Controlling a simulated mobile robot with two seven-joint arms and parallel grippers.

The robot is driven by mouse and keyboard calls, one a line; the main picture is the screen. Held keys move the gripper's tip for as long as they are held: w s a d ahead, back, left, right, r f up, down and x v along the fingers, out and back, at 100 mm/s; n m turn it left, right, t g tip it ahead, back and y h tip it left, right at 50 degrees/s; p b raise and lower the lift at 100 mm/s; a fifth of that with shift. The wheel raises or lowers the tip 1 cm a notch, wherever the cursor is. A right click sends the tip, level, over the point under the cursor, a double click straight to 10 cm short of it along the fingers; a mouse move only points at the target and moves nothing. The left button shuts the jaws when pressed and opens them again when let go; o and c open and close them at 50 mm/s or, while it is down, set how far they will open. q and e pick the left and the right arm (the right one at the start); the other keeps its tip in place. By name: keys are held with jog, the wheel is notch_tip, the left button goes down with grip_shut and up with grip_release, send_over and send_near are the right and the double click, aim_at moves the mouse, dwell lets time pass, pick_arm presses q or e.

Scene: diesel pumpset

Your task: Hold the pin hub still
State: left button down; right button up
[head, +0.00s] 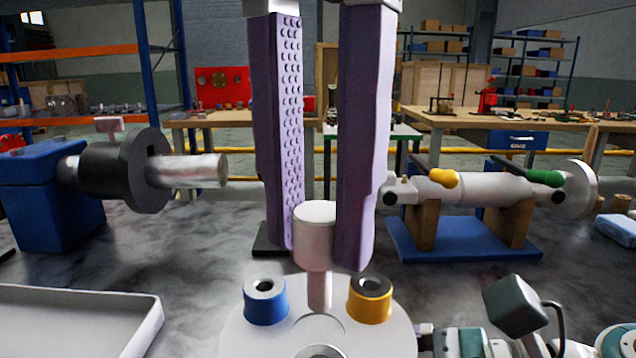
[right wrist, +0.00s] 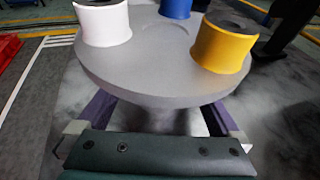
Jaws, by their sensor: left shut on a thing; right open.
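The pin hub is a pale grey disc (head: 250,335) at the bottom middle of the head view, with blue (head: 265,302) and yellow (head: 370,299) bushes standing on it. In the right wrist view the disc (right wrist: 150,88) also carries a white bush (right wrist: 102,22). My left gripper (head: 318,240) is shut on a pale pin (head: 315,252) with a wide head, upright above the disc. The stem's lower end is at the disc's far side; I cannot tell whether it is seated. My right gripper (right wrist: 155,118) is open, its fingers on both sides below the disc.
A black coupling on a shaft (head: 125,170) stands at left on a blue block. A white cylinder assembly on a blue base (head: 465,240) is at right. A pale tray (head: 80,320) lies at lower left. Shelves and workbenches are behind.

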jog(key=shift+a, duration=0.15)
jog(key=shift+c, duration=0.4)
dwell(0.8)
jog(key=shift+c, duration=0.3)
grip_shut()
dwell(0.5)
dwell(0.6)
